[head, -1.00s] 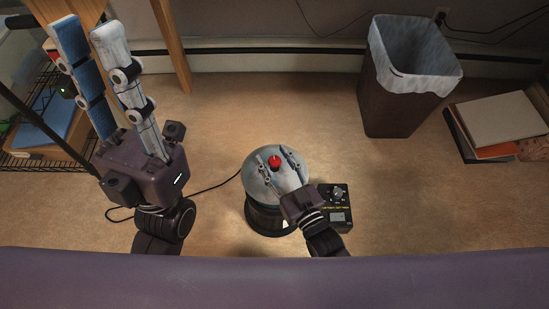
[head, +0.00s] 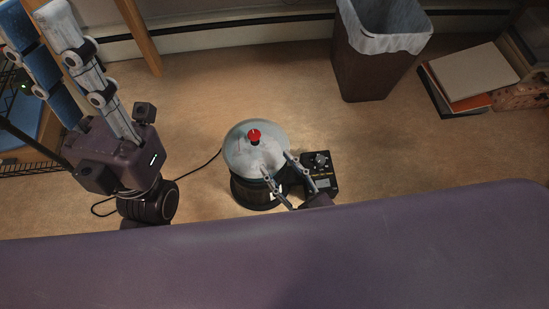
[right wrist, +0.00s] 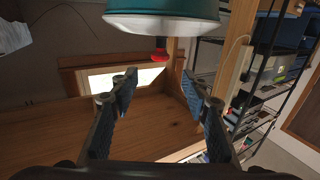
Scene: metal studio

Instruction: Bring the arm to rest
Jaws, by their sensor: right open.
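My right gripper (head: 277,162) is at the near side of a pale domed device (head: 254,150) with a red knob (head: 254,135) on top. Its fingers are spread, with nothing between them. In the right wrist view, my right gripper (right wrist: 158,84) is open and empty. The dome (right wrist: 162,22) and red knob (right wrist: 161,50) show beyond the fingertips, upside down. My left gripper (head: 30,22) is raised at the upper left, its two long fingers apart and empty. My purple body hides part of the right arm.
A black control box (head: 320,174) sits right of the domed device. A dark bin (head: 365,70) with a white liner stands behind to the right, with books (head: 470,75) beside it. A cable (head: 200,170) runs across the floor on the left. Open floor lies between.

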